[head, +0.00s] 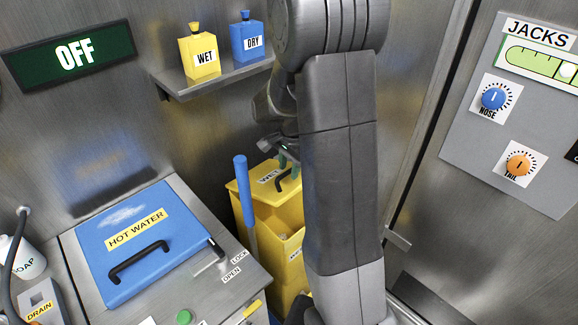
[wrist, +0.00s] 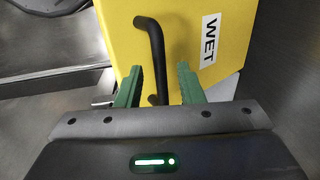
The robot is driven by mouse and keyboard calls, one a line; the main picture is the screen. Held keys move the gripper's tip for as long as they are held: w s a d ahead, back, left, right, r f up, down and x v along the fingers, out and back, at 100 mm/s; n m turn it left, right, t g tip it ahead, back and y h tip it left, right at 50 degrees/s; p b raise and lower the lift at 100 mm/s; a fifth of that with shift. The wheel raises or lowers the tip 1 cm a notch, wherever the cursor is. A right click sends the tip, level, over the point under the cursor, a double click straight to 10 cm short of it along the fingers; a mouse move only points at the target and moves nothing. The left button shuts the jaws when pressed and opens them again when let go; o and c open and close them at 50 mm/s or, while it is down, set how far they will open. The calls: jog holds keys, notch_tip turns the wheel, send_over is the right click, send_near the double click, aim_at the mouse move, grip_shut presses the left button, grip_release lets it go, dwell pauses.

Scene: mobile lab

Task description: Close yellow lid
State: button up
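The yellow lid (head: 248,185) with a WET label and a black handle (head: 284,181) is on the yellow bin (head: 268,240) in the head view, partly hidden by my arm. How far the lid is raised is hard to tell. In the wrist view the lid (wrist: 180,45) fills the upper middle, and the handle (wrist: 154,45) runs down towards my gripper (wrist: 157,78). Its green fingers are apart, one on each side of the handle's lower end, with gaps visible. In the head view my gripper (head: 287,160) is over the lid at the handle.
A blue rod (head: 245,205) stands left of the bin. The counter with the blue HOT WATER lid (head: 130,245) is at the left. A shelf (head: 215,80) with the yellow WET and blue DRY bottles hangs above. Metal walls stand close behind and right.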

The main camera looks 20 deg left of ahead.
jog(key=shift+c, duration=0.2)
grip_shut()
jog(key=shift+f, duration=0.1)
